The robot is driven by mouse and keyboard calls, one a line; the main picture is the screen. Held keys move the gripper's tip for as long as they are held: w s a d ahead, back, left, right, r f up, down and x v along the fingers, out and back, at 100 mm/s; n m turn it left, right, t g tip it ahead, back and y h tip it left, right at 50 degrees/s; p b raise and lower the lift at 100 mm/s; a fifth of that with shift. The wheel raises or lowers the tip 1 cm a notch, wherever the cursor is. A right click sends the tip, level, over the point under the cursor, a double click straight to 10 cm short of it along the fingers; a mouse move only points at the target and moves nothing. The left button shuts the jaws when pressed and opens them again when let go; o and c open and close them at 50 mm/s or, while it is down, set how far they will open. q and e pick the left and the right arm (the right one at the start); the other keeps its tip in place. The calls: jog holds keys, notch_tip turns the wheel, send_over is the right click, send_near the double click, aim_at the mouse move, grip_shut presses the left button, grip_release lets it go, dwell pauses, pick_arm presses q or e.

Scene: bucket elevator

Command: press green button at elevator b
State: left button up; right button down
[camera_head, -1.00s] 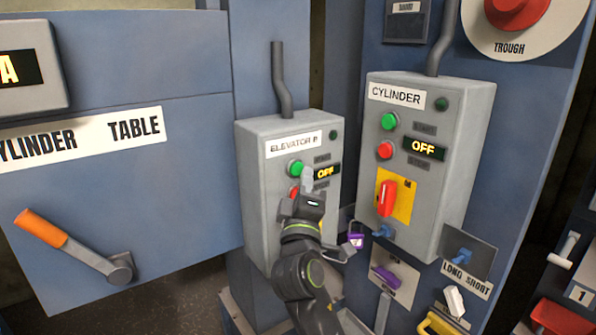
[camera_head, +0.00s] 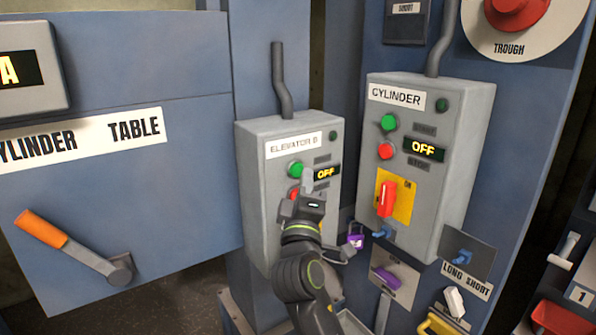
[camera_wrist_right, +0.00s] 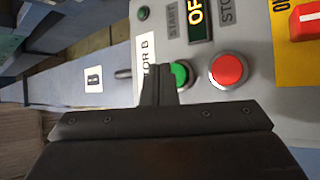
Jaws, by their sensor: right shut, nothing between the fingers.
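The elevator B box (camera_head: 255,200) is a grey panel with a label reading ELEVATOR B (camera_head: 294,144). Its green button (camera_head: 296,169) sits above a red button (camera_head: 294,191), beside a display reading OFF (camera_head: 327,173). My right gripper (camera_head: 307,183) is shut and empty, in front of the box just below the green button. In the right wrist view the shut fingertips (camera_wrist_right: 156,72) overlap the left edge of the green button (camera_wrist_right: 180,74), with the red button (camera_wrist_right: 229,70) to the right. I cannot tell whether the fingertips touch the green button. My left gripper is not in view.
The cylinder box (camera_head: 455,150) stands close on the right, with its own green and red buttons and a red switch (camera_head: 387,198). A purple padlock (camera_head: 355,241) hangs beside my right arm. An orange-handled lever (camera_head: 42,228) is at the left.

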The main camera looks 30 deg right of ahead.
jog(key=shift+w, duration=0.1)
dwell(0.7)
jog(key=shift+w, duration=0.35)
jog(key=shift+w+a, duration=0.1)
jog(key=shift+w, duration=0.35)
dwell(0.7)
jog(key=shift+s, duration=0.85)
jog(key=s, duration=0.1)
jog(key=s+p, duration=0.1)
jog(key=s, duration=0.1)
jog(key=s+p, duration=0.1)
jog(key=s, duration=0.1)
jog(key=shift+d, duration=0.25)
